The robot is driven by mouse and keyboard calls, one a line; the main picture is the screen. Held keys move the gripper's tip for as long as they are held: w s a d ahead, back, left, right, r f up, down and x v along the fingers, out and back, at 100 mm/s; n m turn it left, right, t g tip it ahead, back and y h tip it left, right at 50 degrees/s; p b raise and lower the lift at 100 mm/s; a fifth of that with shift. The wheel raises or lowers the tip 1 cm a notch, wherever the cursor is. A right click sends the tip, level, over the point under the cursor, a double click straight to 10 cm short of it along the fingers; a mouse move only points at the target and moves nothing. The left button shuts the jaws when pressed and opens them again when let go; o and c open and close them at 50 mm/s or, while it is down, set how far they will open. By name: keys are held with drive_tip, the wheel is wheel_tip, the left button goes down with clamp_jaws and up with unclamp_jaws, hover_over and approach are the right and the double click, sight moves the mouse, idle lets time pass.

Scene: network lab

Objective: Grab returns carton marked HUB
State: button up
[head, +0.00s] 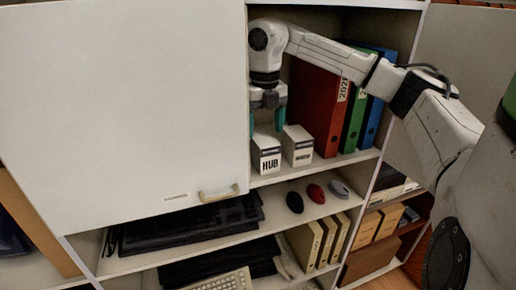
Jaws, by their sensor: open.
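The carton marked HUB (266,157) is a small white box with dark lettering. It stands on the upper shelf, close to the edge of the white door panel. A second similar white carton (299,147) stands just right of it; its label is too small to read. My gripper (266,123) has teal fingertips and points down. It is open and appears just above or behind the top of the HUB carton. I cannot tell whether the fingers touch the carton.
A white door panel (125,100) with a handle (219,194) covers the shelf's left part. Red (316,105), green (354,115) and blue (373,115) binders stand right of the cartons. Below lie computer mice (316,193) and a black keyboard (190,225).

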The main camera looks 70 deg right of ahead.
sight(265, 140)
drive_tip(key=shift+d+f+p, duration=0.2)
drive_tip(key=shift+f+p, duration=1.4)
drive_tip(key=shift+f, duration=2.1)
drive_tip(key=c, duration=0.9)
